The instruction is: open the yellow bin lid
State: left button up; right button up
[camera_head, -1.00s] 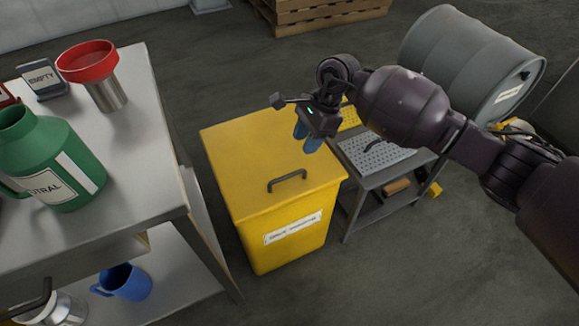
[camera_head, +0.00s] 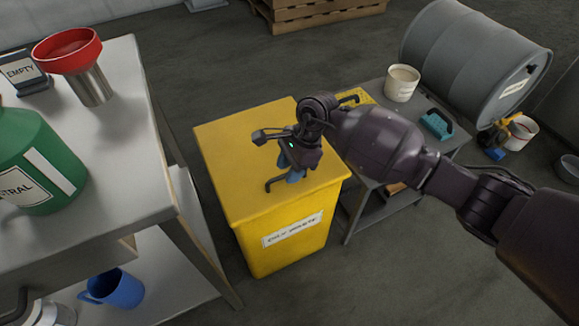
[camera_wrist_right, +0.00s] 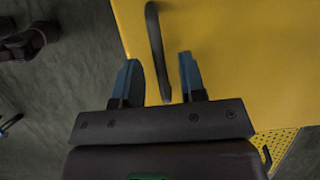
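The yellow bin (camera_head: 275,258) stands on the floor with its yellow lid (camera_head: 235,145) shut. A dark bar handle (camera_head: 270,184) is on the lid near its front edge, partly hidden by my right gripper. My right gripper (camera_head: 289,178) is over the handle with its blue fingers pointing down. In the right wrist view, the fingers (camera_wrist_right: 159,78) are apart, and the handle (camera_wrist_right: 154,42) runs up the picture with its near end between them. I cannot tell whether the fingers touch the handle. My left gripper is not in view.
A grey bench (camera_head: 112,205) with a green jug (camera_head: 35,150) and red funnel (camera_head: 68,50) stands left of the bin. A low cart (camera_head: 450,100) with a white cup (camera_head: 402,83) is close on the right. A grey drum (camera_head: 465,60) lies behind it.

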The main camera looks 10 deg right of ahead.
grip_shut()
jog(key=shift+r, duration=0.1)
